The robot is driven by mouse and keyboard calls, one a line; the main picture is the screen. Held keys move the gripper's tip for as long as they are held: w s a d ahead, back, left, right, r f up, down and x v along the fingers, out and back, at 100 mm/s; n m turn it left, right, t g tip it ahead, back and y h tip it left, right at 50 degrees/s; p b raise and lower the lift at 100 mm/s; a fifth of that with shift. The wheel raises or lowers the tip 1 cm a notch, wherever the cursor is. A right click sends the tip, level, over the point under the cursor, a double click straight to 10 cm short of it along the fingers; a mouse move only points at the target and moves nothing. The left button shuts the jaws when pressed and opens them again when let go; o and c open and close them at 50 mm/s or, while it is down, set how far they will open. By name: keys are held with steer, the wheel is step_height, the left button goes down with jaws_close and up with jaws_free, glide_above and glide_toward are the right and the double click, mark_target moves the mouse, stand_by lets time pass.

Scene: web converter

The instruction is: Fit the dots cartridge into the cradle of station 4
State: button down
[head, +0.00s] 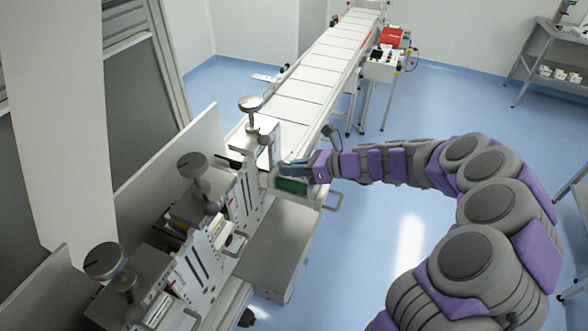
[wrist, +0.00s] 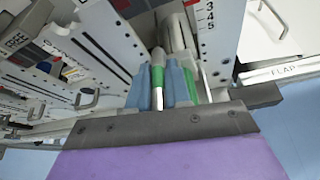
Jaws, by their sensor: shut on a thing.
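My gripper (head: 292,170) is at the far station of the converter in the head view, its blue fingers beside the station's open side. In the wrist view my gripper (wrist: 166,86) is shut on a slim piece with green parts, which looks like the cartridge (wrist: 158,53). In the head view a green part (head: 292,186) shows just below the fingers. The cartridge's dots cannot be made out. The far station (head: 266,140) has a knob on top. Its cradle is mostly hidden, and I cannot tell whether the cartridge is seated in it. No station number is legible.
Nearer stations with knobs (head: 192,166) stand at the left. A grey box (head: 272,245) lies below my gripper. A white conveyor (head: 325,65) runs away behind.

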steer(key=c, duration=1.1)
jaws_free()
steer(key=d, duration=0.4)
steer(key=shift+d+r, duration=0.25)
steer(key=shift+d, duration=0.05)
steer(key=a, duration=0.3)
steer(key=w+d+f+p+v, duration=0.1)
steer(key=p+v, duration=0.1)
steer(key=v, duration=1.1)
steer(key=s+a+r+n+g+h, duration=0.2)
steer(key=s+a+n+g+h, duration=0.15)
steer(key=s+n, duration=0.55)
steer(key=s+a+r+n+g+h, duration=0.15)
steer(key=s+a+n, duration=0.3)
steer(key=s, duration=0.75)
steer(key=s+d+f+n+h, duration=0.2)
steer(key=s+d+n+h, duration=0.6)
steer(key=s+d, duration=0.5)
steer(key=s+n, duration=0.2)
steer(key=s, duration=0.1)
steer(key=shift+s+d+f, duration=0.2)
steer(key=shift+s+f, duration=0.05)
steer(key=shift+s, duration=0.15)
